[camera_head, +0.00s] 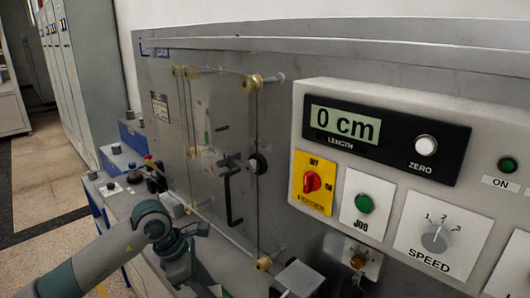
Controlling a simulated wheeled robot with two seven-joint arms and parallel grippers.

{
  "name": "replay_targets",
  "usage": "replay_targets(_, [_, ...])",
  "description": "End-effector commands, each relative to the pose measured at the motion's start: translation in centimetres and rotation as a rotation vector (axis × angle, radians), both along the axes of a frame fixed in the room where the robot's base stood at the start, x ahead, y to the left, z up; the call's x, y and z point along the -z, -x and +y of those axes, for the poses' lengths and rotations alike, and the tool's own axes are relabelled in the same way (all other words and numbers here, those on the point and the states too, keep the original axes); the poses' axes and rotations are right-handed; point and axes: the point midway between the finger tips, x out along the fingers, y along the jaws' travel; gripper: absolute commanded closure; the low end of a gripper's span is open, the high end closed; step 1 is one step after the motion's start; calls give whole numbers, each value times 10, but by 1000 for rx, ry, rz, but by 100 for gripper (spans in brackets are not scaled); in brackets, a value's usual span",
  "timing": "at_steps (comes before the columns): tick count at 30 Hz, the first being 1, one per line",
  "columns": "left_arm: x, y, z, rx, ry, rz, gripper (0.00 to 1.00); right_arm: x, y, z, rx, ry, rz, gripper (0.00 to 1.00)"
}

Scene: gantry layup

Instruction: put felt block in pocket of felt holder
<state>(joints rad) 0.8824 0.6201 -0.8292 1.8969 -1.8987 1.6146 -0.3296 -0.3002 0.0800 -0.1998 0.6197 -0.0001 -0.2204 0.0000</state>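I cannot make out a felt block or a felt holder in the head view. My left arm comes in from the lower left and bends downward in front of the machine. Its gripper does not show. My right arm and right gripper are not in view.
A grey machine panel (225,115) with yellow rollers (253,82) and a black crank handle (232,190) fills the middle. A control box (460,125) reading "0 cm" juts out at the right. Grey cabinets (85,65) stand at the left, with open floor (40,180) beside them.

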Motion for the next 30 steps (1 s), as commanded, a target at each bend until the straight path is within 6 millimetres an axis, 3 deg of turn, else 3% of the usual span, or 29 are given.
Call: replay_targets(30, [-4,89,38,1260,-3,2,90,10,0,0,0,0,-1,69])
